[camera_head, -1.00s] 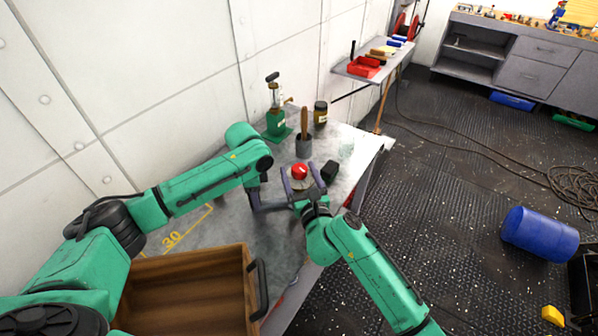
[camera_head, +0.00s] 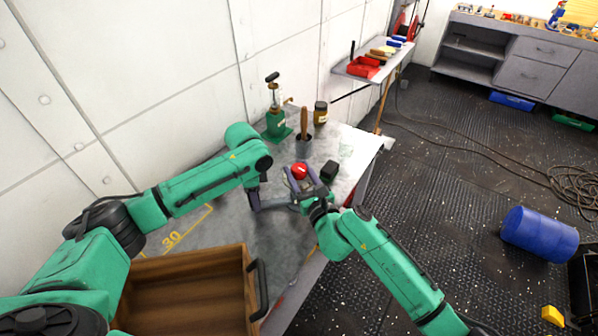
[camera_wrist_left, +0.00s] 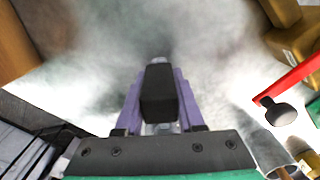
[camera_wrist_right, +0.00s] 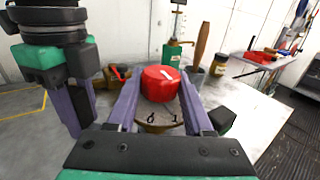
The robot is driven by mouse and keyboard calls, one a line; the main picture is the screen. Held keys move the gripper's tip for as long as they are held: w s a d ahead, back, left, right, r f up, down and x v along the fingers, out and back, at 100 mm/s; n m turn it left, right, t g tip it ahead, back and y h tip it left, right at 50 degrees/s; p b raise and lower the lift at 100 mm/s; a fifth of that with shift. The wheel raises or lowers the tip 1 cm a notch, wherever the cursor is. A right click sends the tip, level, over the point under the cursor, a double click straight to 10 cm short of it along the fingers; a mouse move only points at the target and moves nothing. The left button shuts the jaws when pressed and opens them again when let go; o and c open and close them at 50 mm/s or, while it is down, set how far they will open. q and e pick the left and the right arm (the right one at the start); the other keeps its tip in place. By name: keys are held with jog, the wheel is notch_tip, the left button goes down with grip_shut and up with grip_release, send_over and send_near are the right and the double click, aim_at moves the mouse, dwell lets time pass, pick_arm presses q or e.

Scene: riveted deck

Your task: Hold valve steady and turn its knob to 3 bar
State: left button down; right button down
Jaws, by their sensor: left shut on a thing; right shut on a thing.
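The valve has a red knob (camera_head: 300,170) with a white mark on top, above a brass-coloured dial (camera_wrist_right: 158,122) bearing numbers, with a 6 and a 1 readable. My right gripper (camera_head: 307,180) is shut on the knob (camera_wrist_right: 160,84), a purple finger on either side. The number at the white mark is too unclear to read. My left gripper (camera_head: 278,203) reaches in low beside the valve from the left. In the left wrist view its fingers (camera_wrist_left: 158,75) close around a dark block-like part; the hold on the valve body is mostly hidden.
A wooden tray (camera_head: 190,254) takes up the near table. The table's right edge is close.

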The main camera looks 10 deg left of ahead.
jog(key=n+g+y, duration=0.5)
jog(key=g, duration=0.1)
jog(key=shift+a+r, duration=0.1)
jog(key=n+g, duration=0.1)
jog(key=n+g+y, duration=0.1)
jog(key=g, duration=0.1)
jog(key=n+g, duration=0.1)
jog(key=shift+w+g+y, duration=0.3)
jog(key=shift+y, duration=0.1)
jog(key=shift+s+n+g, duration=0.1)
jog(key=shift+n+g, duration=0.2)
jog(key=shift+g, duration=0.2)
jog(key=shift+s, duration=0.2)
jog(key=shift+c, duration=1.4)
grip_release()
jog(key=shift+d, duration=0.2)
jog(key=s+d, duration=0.1)
jog(key=d, duration=1)
jog(key=shift+s+d, duration=0.35)
jog(key=shift+d, duration=0.05)
